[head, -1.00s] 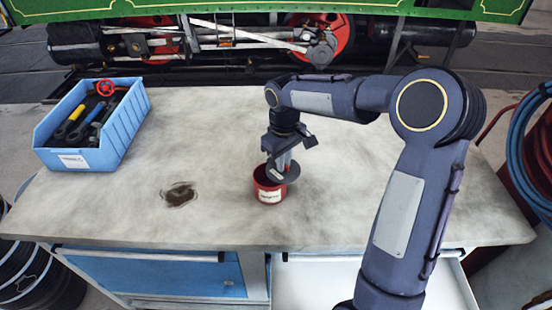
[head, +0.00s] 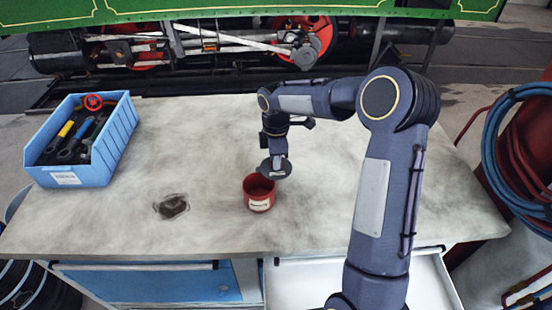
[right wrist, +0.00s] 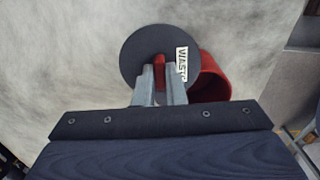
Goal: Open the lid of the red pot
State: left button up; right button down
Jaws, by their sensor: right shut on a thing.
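In the right wrist view, my right gripper's fingers (right wrist: 160,85) grip a red part on the lid (right wrist: 145,48). The lid bears a white "WASTE" label, partly hidden. The red pot (right wrist: 213,78) shows behind the lid, partly covered. My left gripper is not in view.
A blue bin (head: 83,140) with tools stands at the bench's left. A drawer (head: 430,285) is open below the front right edge. Hoses (head: 500,150) hang at the right.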

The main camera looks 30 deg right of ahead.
jog(key=shift+w+n+p, duration=0.4)
jog(key=shift+w+n, duration=0.1)
jog(key=shift+n, duration=0.7)
jog(key=c, duration=1.5)
grip_release()
jog(key=shift+r+b, duration=0.4)
jog(key=shift+r, duration=3.55)
